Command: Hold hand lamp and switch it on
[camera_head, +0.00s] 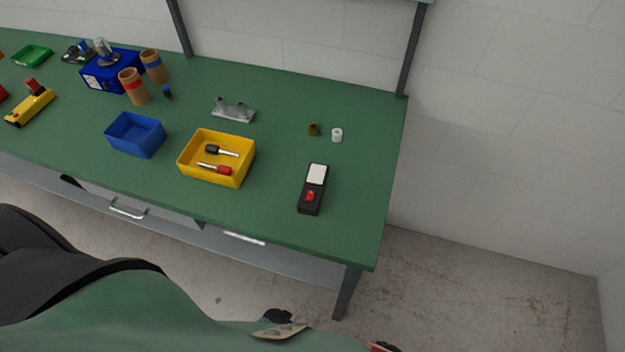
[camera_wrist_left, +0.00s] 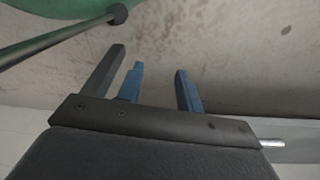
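The hand lamp appears to be the black flat device (camera_head: 311,201) with a white panel and a red switch (camera_head: 310,196). It lies on the green workbench (camera_head: 275,205) near the right end, close to the front edge. Whether it is lit cannot be told. My left gripper (camera_wrist_left: 159,70) shows in the left wrist view with its blue-padded fingers apart and nothing between them. Bare floor and wall are behind it, and no lamp is in that view. I cannot make out either gripper in the head view.
A yellow bin (camera_head: 214,181) with two screwdrivers stands left of the lamp. A blue bin (camera_head: 118,143) is farther left. A small white cylinder (camera_head: 337,136) and a brown one (camera_head: 313,130) stand behind the lamp. The bench is clear around the lamp. A rack post (camera_head: 411,55) rises at the back right.

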